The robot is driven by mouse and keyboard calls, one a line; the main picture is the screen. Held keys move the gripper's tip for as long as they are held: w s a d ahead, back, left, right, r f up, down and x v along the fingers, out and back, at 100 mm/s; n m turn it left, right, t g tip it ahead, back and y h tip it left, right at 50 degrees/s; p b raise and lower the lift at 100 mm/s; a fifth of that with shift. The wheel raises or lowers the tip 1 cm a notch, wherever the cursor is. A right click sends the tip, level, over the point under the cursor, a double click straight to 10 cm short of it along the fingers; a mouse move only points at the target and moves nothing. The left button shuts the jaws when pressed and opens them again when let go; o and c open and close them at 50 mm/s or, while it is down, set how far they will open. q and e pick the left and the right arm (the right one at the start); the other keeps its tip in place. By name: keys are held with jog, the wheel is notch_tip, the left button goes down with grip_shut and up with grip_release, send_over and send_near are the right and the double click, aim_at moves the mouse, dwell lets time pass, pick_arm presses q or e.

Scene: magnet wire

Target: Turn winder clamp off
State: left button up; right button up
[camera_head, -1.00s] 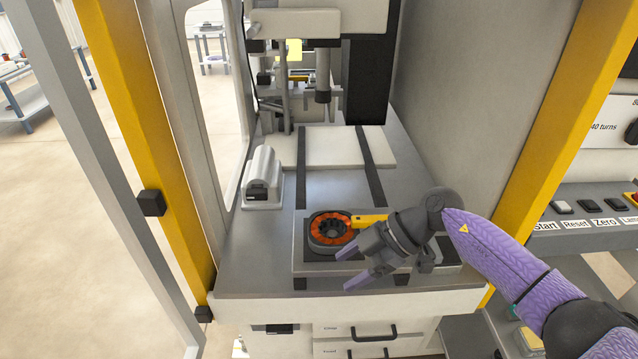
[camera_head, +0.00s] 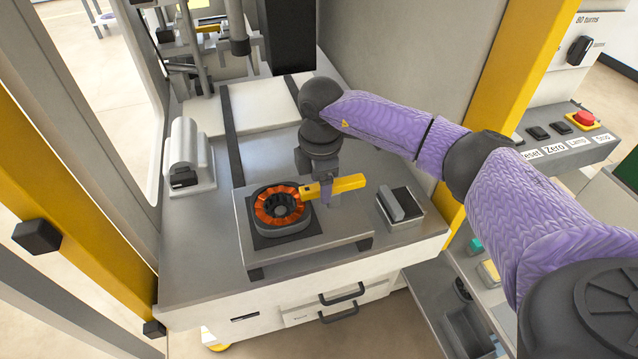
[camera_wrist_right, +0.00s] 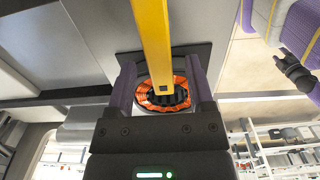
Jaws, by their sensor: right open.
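The winder clamp is a yellow lever (camera_head: 338,187) on the right side of a round coil with orange wire (camera_head: 281,207), which sits on a dark square pad on the grey fixture plate (camera_head: 330,236). My right gripper (camera_head: 330,198) points down at the lever's middle, behind or around it. In the right wrist view the yellow lever (camera_wrist_right: 153,40) runs between the two purple fingers of my right gripper (camera_wrist_right: 163,82), which are apart. The orange coil (camera_wrist_right: 163,93) shows beyond them. I cannot tell whether a finger touches the lever.
A small grey block with a flat lever (camera_head: 400,205) stands right of the plate. A white rounded device (camera_head: 188,155) stands at the left. A button panel with a red button (camera_head: 585,118) is at the right. Yellow frame posts (camera_head: 500,90) flank the station.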

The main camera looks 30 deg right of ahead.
jog(key=shift+f, duration=0.25)
grip_shut()
